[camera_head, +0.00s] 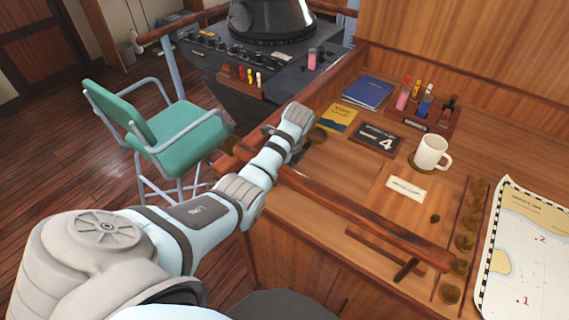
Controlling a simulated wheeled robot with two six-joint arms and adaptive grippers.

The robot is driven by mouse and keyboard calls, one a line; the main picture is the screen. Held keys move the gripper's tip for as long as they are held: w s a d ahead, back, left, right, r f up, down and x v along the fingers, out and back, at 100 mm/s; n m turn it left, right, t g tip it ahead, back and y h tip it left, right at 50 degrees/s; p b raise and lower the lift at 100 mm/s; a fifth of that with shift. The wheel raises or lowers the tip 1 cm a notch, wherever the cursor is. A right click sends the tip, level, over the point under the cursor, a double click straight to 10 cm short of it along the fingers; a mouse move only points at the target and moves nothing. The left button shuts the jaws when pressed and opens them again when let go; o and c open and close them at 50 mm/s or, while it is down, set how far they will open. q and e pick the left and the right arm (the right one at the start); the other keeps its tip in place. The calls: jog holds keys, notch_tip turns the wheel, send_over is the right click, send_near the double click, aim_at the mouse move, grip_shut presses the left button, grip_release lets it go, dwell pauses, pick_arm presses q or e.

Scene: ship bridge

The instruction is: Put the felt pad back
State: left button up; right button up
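I cannot pick out the felt pad with certainty. A small pink item (312,58) stands on the dark console. A labelled wooden rack (425,124) at the back of the wooden desk holds small coloured items, among them a pink one (403,97) and a blue one (425,105). My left arm reaches from the lower left to the desk's left edge. Its far end, with my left gripper (297,130), is over that edge, seen from behind. Its fingers are not clear, so I cannot tell whether it holds anything. My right gripper is out of view.
A white mug (432,152) stands on a round coaster. A blue book (367,92), a yellow booklet (339,119) and a dark card marked 4 (379,139) lie nearby. A chart (525,250) covers the right side. A raised wooden rail (355,212) edges the desk; a green chair (185,137) stands left.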

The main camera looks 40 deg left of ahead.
pick_arm(q)
jog(key=shift+a+f, duration=0.1)
jog(key=shift+f, duration=0.05)
jog(key=o, duration=1.1)
jog(key=v, duration=0.7)
jog(key=shift+r, duration=0.35)
